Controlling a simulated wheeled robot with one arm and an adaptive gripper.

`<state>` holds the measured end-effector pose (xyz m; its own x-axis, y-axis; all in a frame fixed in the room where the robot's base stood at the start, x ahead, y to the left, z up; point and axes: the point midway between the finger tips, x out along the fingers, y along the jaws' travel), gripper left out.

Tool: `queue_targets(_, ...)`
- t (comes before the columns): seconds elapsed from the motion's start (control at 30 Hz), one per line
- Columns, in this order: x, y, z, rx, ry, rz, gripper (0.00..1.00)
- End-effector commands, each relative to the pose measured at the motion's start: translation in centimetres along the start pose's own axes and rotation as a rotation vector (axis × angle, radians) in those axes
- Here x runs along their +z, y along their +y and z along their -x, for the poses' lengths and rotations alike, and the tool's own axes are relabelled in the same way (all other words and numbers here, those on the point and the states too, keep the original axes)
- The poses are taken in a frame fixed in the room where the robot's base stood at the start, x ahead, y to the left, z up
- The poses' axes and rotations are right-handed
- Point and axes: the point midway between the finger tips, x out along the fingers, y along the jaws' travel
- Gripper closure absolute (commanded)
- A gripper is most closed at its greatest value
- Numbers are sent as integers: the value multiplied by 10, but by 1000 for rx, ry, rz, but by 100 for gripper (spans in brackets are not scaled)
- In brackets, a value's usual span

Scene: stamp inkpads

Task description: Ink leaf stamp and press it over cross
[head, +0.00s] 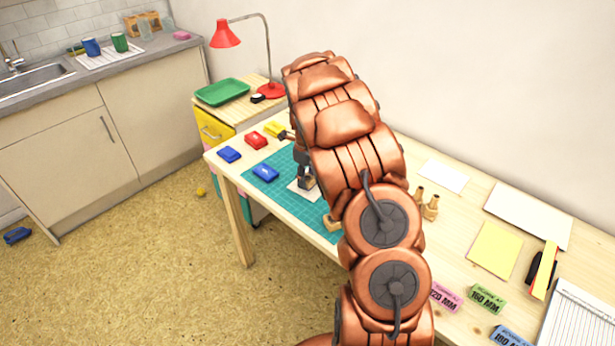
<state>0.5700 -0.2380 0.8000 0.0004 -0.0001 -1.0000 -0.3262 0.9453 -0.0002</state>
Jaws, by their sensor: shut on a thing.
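My gripper (303,172) is mostly hidden behind my own arm. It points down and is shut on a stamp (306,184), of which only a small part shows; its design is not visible. The stamp is at a white card (295,191) on the green cutting mat (262,156); I cannot tell whether it touches the card. No cross is readable on the card. A blue inkpad (265,172) lies on the mat left of the card. Another blue inkpad (229,154), a red inkpad (255,140) and a yellow inkpad (274,129) lie near the table's far left end.
Wooden stamps (431,208) stand right of my arm, and a wooden piece (332,224) shows at the mat's front edge. Yellow paper (494,249), a white sheet (528,215) and labelled blocks (487,297) lie to the right. A red lamp (226,34) stands behind.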

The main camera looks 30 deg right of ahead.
Motion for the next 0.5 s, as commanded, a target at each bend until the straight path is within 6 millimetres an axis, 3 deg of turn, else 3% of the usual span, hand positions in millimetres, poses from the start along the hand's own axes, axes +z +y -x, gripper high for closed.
queue_targets(0.5,0,0,-5,0,0,0,82)
